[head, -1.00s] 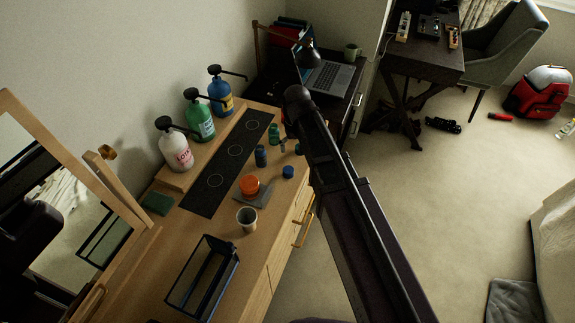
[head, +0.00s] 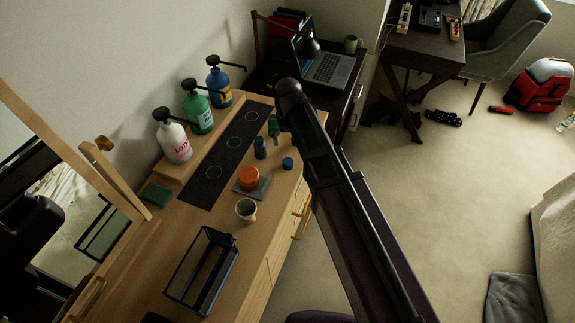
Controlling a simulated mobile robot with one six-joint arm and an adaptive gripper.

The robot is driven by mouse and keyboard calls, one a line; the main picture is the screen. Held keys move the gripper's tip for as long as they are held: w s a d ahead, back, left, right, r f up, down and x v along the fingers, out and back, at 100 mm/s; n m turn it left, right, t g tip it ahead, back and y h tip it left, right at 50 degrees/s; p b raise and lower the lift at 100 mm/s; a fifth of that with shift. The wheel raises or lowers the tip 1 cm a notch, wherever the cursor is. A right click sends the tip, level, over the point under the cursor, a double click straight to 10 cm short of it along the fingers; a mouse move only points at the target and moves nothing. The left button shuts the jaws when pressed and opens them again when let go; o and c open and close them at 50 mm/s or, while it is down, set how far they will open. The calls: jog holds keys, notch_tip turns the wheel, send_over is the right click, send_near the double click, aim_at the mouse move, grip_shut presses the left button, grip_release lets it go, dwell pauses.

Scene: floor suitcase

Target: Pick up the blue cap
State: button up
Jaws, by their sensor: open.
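A small round blue cap (head: 287,163) lies on the wooden dresser top, near its right edge. It is in plain view, just left of my arm. My arm rises from the bottom right of the head view, and its dark upper end stands above and beyond the cap in the picture. My gripper does not show; I cannot tell its position relative to the cap.
A dark blue bottle (head: 260,148), a green bottle (head: 273,127) and an orange lid (head: 248,178) are near the cap. A cup (head: 246,210) and a glass box (head: 202,270) stand nearer. Pump bottles (head: 197,108) line the wall side.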

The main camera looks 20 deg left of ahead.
aim_at(288, 161)
jog(key=shift+f+b, duration=3.05)
jog(key=shift+f, duration=0.3)
jog(key=shift+w+f+b, duration=0.15)
jog(key=shift+f+b, duration=2.45)
jog(key=c, duration=0.8)
